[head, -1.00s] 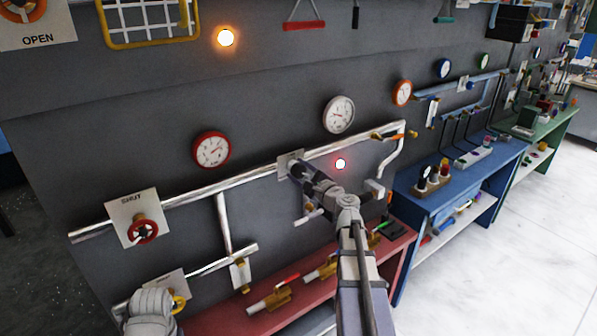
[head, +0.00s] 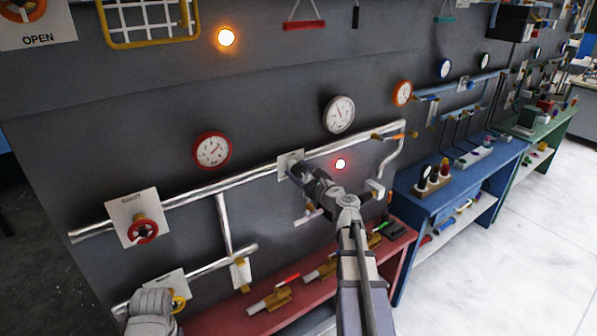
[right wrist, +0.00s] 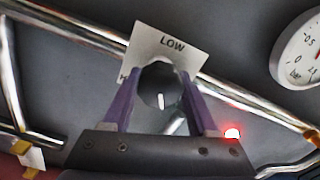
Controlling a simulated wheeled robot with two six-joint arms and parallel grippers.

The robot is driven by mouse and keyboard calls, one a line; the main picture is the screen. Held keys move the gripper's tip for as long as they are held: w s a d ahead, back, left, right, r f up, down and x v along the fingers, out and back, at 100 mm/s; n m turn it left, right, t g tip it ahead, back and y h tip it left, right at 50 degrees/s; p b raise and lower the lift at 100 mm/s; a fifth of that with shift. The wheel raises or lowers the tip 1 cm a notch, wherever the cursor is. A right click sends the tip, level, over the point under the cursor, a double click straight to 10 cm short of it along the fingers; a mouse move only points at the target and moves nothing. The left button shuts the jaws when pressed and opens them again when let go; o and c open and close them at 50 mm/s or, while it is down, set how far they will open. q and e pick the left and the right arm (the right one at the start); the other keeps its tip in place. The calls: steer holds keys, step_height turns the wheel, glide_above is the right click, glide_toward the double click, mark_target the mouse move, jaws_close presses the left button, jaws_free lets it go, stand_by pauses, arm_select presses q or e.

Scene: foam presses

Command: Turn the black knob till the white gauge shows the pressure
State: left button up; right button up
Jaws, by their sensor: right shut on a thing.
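The white gauge (head: 339,114) is on the dark wall above the silver pipe, its needle pointing up and slightly left. Part of it shows at the right edge of the right wrist view (right wrist: 302,52), its numbers only partly in frame. The black knob (right wrist: 160,84) sits on a white plate (right wrist: 168,45) marked LOW at the top; its white mark points down. My right gripper (right wrist: 161,88) is shut on the knob, one purple finger on each side. In the head view my arm largely hides the knob. Of my left arm only a grey link shows at bottom left.
A red-rimmed gauge (head: 212,151) and a red valve wheel (head: 142,231) are to the left. A yellow ring handle (head: 178,302) is beside my left arm. A red light (head: 340,164) glows near my right wrist. A red bench (head: 235,318) with valves stands below.

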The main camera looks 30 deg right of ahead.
stand_by(0.3)
steer(key=o, duration=1.4)
steer(key=shift+s, duration=0.1)
steer(key=s, duration=0.7)
steer(key=shift+s+d, duration=0.3)
steer(key=shift+s, duration=0.05)
